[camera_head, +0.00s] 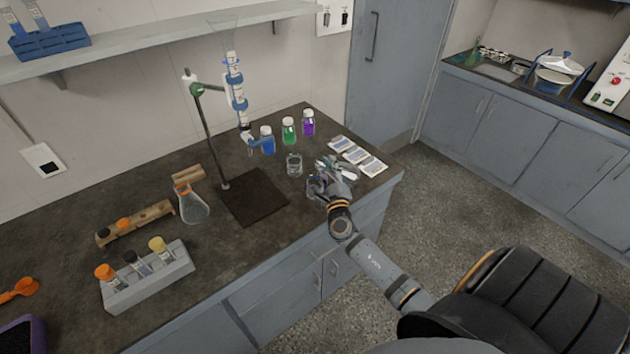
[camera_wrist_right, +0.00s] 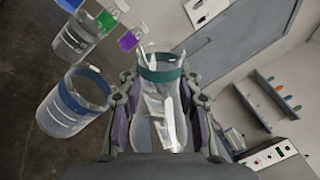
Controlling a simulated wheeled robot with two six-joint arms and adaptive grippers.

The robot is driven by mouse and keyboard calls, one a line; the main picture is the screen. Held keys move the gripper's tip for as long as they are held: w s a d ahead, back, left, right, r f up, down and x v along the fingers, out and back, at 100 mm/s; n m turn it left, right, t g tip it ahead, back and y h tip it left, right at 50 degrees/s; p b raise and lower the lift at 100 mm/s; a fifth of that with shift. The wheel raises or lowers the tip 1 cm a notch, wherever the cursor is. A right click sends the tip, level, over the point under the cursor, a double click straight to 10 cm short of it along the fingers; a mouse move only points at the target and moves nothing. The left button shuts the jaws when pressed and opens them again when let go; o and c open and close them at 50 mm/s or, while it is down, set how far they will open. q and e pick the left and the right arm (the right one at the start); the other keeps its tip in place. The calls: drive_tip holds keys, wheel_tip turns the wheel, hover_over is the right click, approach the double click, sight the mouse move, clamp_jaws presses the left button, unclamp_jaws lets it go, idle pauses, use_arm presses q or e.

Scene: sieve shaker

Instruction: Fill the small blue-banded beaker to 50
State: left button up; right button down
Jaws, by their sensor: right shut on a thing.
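My right gripper (camera_head: 332,172) is shut on a clear glass beaker with a teal-green band (camera_wrist_right: 162,75), which stands between the fingers in the right wrist view. The blue-banded beaker (camera_wrist_right: 62,112) is beside it, to the left in that view and apart from the fingers. In the head view a glass vessel (camera_head: 314,188), likely this one, shows close to the gripper near the bench's front edge. Another clear glass beaker (camera_head: 294,166) stands on the bench, left of the gripper. Fill levels are too small to read. My left gripper is not in view.
Blue (camera_head: 267,141), green (camera_head: 289,132) and purple (camera_head: 308,124) bottles stand behind. A stand (camera_head: 252,197) holds a tall glass column (camera_head: 235,85). A flask (camera_head: 193,207), vial racks (camera_head: 150,280) and white-blue cards (camera_head: 357,155) occupy the bench. The front middle is clear.

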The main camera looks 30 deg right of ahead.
drive_tip(key=shift+s+a+r, duration=0.1)
drive_tip(key=shift+s, duration=0.05)
idle(0.3)
drive_tip(key=shift+n, duration=0.3)
drive_tip(key=shift+f, duration=0.2)
drive_tip(key=shift+r, duration=0.1)
drive_tip(key=shift+n, duration=0.3)
idle(0.4)
drive_tip(key=shift+r+n, duration=0.15)
drive_tip(key=shift+n, duration=0.15)
